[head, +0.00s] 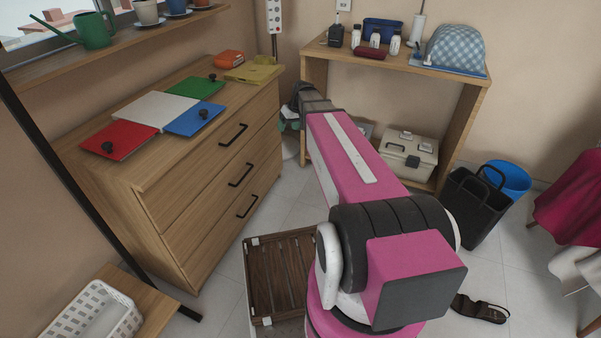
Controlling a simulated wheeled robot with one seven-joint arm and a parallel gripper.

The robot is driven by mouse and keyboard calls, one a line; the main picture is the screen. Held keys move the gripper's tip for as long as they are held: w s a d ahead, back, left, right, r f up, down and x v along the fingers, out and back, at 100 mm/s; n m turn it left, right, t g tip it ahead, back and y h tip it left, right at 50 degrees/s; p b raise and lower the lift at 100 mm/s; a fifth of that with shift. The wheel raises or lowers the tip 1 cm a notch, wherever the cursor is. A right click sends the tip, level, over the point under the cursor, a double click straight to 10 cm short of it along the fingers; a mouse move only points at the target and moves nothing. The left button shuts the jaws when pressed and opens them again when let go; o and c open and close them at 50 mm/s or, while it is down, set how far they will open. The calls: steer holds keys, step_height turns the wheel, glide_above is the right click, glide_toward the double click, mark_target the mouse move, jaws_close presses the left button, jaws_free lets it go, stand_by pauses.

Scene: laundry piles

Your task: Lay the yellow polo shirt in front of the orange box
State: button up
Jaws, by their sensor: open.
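The yellow polo shirt (252,73) lies folded on top of the wooden dresser, close to its front edge at the far right end. The orange box (229,58) sits just behind and to the left of the shirt, toward the wall. The shirt lies on the drawer-front side of the box. My gripper (303,90) is at the far end of my pink arm, to the right of the shirt and apart from it. It is open with nothing seen in it; its fingers are mostly hidden.
Red, white, green and blue flat pieces (153,108) cover much of the dresser top (120,180). A wooden table (465,110) holds a checked bag (455,48) and bottles. A slatted crate (283,275), black bag (472,205) and sandal (480,309) are on the floor.

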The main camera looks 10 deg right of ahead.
steer(key=s+f+m+g+h, duration=0.1)
steer(key=s+f+m, duration=0.1)
steer(key=s, duration=0.9)
steer(key=s+f+m+g+h, duration=0.1)
steer(key=s+f, duration=0.4)
steer(key=s, duration=0.6)
steer(key=shift+s+m+h, duration=0.15)
steer(key=shift+m+h, duration=0.35)
steer(key=shift+h, duration=0.3)
